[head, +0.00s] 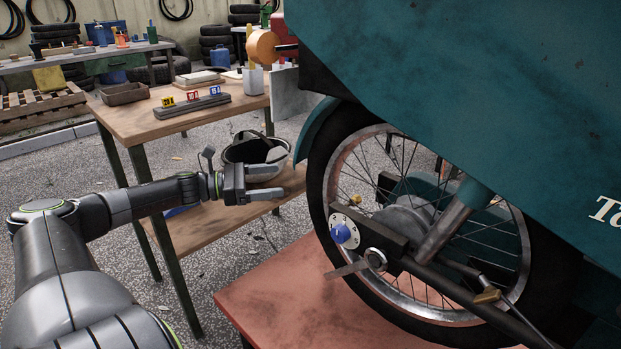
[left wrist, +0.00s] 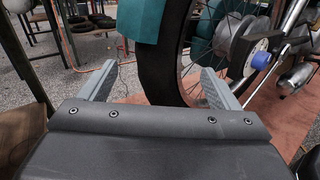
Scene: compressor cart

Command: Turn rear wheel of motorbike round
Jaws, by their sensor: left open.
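The motorbike's rear wheel (head: 345,165) has a black tyre, a shiny rim and wire spokes, and stands over a red platform (head: 275,305). A blue knob (head: 341,233) on a pale round plate sits beside the hub. My left gripper (head: 283,181) is open and empty, to the left of the tyre and apart from it, its fingers pointing at the wheel. In the left wrist view the tyre (left wrist: 160,65) shows ahead between and beyond the two fingers. The teal bodywork (head: 480,90) hides the wheel's top. My right gripper is not in view.
A wooden workbench (head: 140,122) with a tray (head: 124,94) and a grey block with small coloured tags (head: 191,105) stands behind my left arm. A helmet-like item (head: 255,150) rests on its lower shelf, behind the gripper. Stacked tyres (head: 215,40) stand further back.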

